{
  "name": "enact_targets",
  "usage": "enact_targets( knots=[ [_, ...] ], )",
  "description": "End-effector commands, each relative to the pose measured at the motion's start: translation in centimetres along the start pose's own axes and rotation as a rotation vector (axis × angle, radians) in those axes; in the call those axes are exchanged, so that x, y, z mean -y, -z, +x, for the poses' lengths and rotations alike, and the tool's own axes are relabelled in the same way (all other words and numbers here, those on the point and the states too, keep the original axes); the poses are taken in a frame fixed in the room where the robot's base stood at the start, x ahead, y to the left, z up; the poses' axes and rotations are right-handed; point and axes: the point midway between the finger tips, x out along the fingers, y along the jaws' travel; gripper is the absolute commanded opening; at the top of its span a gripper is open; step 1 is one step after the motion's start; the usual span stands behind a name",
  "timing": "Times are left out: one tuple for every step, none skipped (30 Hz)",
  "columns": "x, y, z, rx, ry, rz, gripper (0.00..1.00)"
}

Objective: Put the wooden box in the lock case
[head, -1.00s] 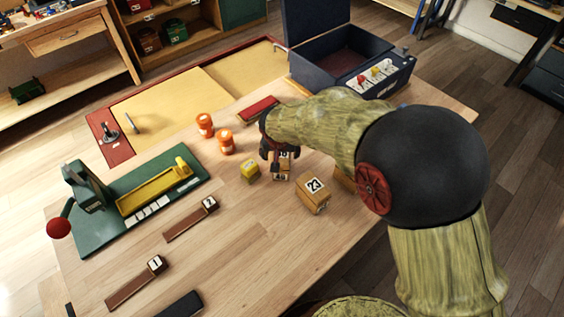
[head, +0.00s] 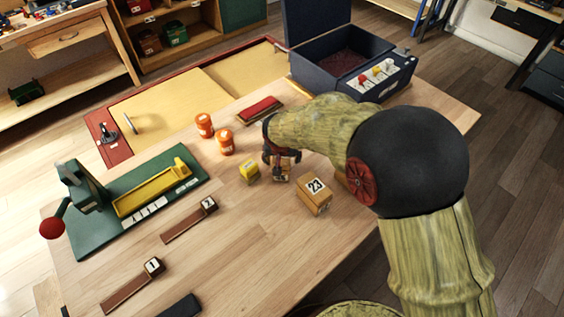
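A wooden box marked 23 (head: 314,196) stands on the table to the right of my gripper (head: 281,160).
A yellow block (head: 249,172) and two orange canisters (head: 225,142) stand left of my gripper. A red-topped tray (head: 260,110) lies behind it. A green press base (head: 97,238) and two brown numbered bars (head: 185,223) are at the left. The front right of the table is clear.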

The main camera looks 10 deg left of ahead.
Motion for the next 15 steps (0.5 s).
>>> enact_targets(
  knots=[
    [0.01, -0.03, 0.09, 0.0, 0.0, 0.0, 0.64],
    [0.01, -0.04, 0.11, 0.0, 0.0, 0.0, 0.64],
    [0.01, -0.05, 0.14, 0.0, 0.0, 0.0, 0.64],
    [0.01, -0.06, 0.16, 0.0, 0.0, 0.0, 0.64],
    [0.01, -0.07, 0.19, 0.0, 0.0, 0.0, 0.64],
    [0.01, -0.07, 0.2, 0.0, 0.0, 0.0, 0.64],
    [0.01, -0.08, 0.21, 0.0, 0.0, 0.0, 0.64],
    [0.01, -0.08, 0.21, 0.0, 0.0, 0.0, 0.64],
    [0.01, -0.08, 0.21, 0.0, 0.0, 0.0, 0.64],
    [0.01, -0.07, 0.2, 0.0, 0.0, 0.0, 0.64],
    [0.01, -0.07, 0.19, 0.0, 0.0, 0.0, 0.64],
    [0.01, -0.07, 0.19, 0.0, 0.0, 0.0, 0.64],
    [0.01, -0.07, 0.18, 0.0, 0.0, 0.0, 0.64],
    [0.01, -0.07, 0.18, 0.0, 0.0, 0.0, 0.64],
    [0.01, -0.07, 0.18, 0.0, 0.0, 0.0, 0.64]
  ],
)
